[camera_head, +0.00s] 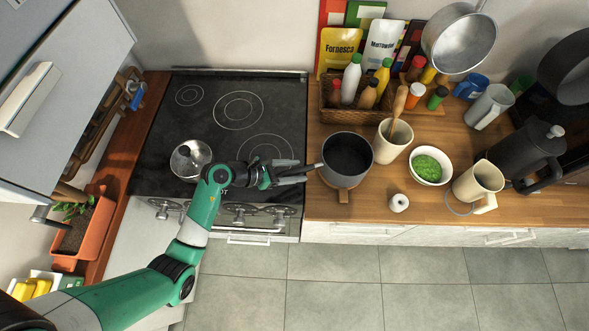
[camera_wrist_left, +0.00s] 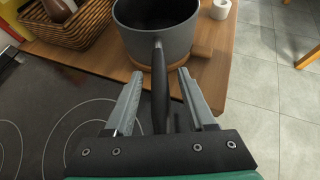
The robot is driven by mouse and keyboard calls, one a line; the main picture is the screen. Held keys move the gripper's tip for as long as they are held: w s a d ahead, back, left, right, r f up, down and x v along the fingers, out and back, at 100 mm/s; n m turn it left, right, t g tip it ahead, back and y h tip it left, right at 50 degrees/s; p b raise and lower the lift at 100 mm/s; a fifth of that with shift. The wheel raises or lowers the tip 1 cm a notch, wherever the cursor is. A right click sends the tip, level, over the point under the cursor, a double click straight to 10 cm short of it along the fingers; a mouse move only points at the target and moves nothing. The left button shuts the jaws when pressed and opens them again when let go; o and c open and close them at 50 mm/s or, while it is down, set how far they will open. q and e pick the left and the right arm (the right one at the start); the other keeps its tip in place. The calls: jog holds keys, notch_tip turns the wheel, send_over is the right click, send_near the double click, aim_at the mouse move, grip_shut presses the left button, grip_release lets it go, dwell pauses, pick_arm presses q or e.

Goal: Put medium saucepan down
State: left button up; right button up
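The medium saucepan (camera_head: 347,158) is dark grey and upright on a round wooden trivet (camera_head: 343,196) on the wooden counter, just right of the stove. It also shows at the top of the left wrist view (camera_wrist_left: 158,38), its black handle pointing toward me. My left gripper (camera_head: 307,171) is at the handle over the stove's right edge. In the left wrist view its two fingers (camera_wrist_left: 159,74) are apart on either side of the handle, with gaps showing on both sides. My right gripper is not in view.
A cream utensil holder (camera_head: 393,142), a bowl of green food (camera_head: 428,166), a small white object (camera_head: 398,203) and a basket of bottles (camera_head: 340,118) crowd the pan. Another pan (camera_head: 459,40) hangs behind.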

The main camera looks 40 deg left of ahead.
pick_arm(q)
jog(key=shift+s+r, duration=0.1)
jog(key=p+v, duration=0.1)
jog(key=v, duration=1.1)
